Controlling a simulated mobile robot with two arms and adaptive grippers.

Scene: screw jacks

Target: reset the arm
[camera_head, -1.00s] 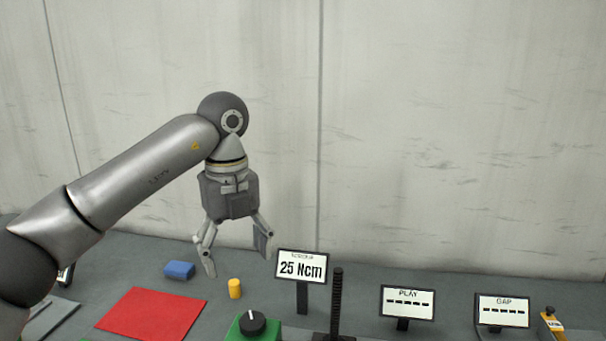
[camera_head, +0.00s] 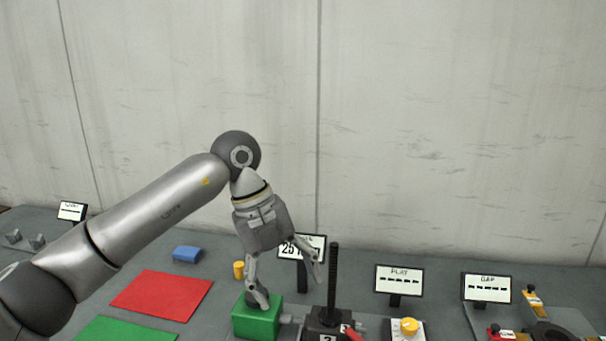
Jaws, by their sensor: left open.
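My left gripper (camera_head: 289,290) comes in from the left and points down, with its two fingers spread apart and nothing seen between them. Its left finger is in front of the top of the green box (camera_head: 256,320); I cannot tell whether it touches. Its right finger is near the black threaded post (camera_head: 333,285) of the screw jack (camera_head: 326,322) and partly covers the small sign (camera_head: 315,242) behind. The dark knob on the green box is mostly hidden by the finger. My right gripper is not in view.
A red mat (camera_head: 160,295) and a green mat (camera_head: 125,330) lie on the grey table at left. A blue block (camera_head: 187,254) and a yellow cylinder (camera_head: 239,270) stand behind. The PLAY (camera_head: 399,280) and GAP (camera_head: 487,288) signs, a yellow knob (camera_head: 409,326) and a yellow-topped tool (camera_head: 534,299) are at right.

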